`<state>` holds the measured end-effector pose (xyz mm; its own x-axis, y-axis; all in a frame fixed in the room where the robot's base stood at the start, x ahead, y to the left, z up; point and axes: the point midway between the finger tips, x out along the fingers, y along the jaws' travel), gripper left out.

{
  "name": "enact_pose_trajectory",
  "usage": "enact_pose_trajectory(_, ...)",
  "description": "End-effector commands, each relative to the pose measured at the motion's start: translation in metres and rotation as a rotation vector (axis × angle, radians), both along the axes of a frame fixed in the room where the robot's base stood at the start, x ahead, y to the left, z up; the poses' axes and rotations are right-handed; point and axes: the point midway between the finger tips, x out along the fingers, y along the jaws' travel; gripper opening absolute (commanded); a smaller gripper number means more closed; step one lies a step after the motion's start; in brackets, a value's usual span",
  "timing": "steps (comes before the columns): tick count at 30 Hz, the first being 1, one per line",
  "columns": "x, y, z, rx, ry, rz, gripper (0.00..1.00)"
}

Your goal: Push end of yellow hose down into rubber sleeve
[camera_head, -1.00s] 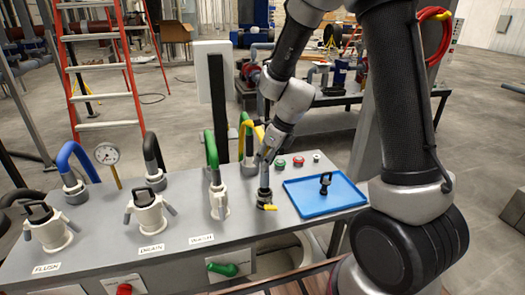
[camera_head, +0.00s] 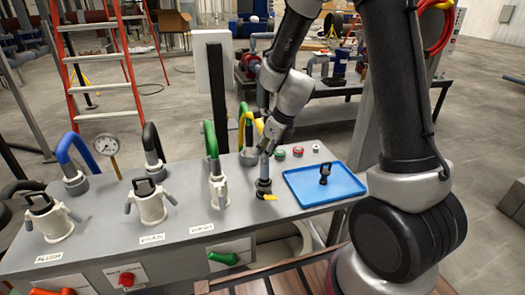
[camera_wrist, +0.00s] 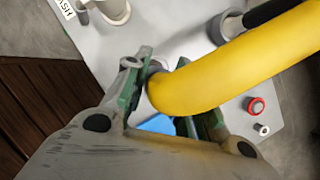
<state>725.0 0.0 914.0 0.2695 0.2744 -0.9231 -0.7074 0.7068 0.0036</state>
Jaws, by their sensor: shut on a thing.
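The yellow hose (camera_head: 256,122) arches from the back of the panel to my gripper (camera_head: 268,146); in the wrist view the hose (camera_wrist: 230,70) bends down between the green-edged jaws of my gripper (camera_wrist: 168,98). The jaws are shut on the hose near its end. Below them in the head view a blue-grey upright piece (camera_head: 265,167) stands above the black rubber sleeve (camera_head: 263,186). I cannot tell whether the hose end is inside the sleeve or only above it; the wrist view hides the sleeve.
A blue tray (camera_head: 340,186) holding a small black-handled part (camera_head: 324,174) lies to the right. Red and green buttons (camera_head: 289,152) sit behind. A green hose (camera_head: 211,140) and white couplings (camera_head: 150,205) stand to the left. A yellow lever (camera_head: 270,197) sits at the sleeve's foot.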

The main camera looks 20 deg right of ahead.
Motion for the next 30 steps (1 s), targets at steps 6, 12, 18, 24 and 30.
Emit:
enact_pose_trajectory(6, 0.0, 0.0, 0.0, 0.0, 0.0, 0.0, 0.0)
enact_pose_trajectory(12, 0.0, 0.0, -0.004, 0.0, 0.0, 0.0, 0.0)
enact_pose_trajectory(18, 0.0, 0.0, -0.008, 0.001, -0.001, 0.0, 0.0)
enact_pose_trajectory(24, 0.0, 0.0, -0.014, 0.0, 0.0, -0.001, 0.0)
enact_pose_trajectory(30, 0.0, 0.0, -0.019, 0.0, 0.0, 0.001, 0.0)
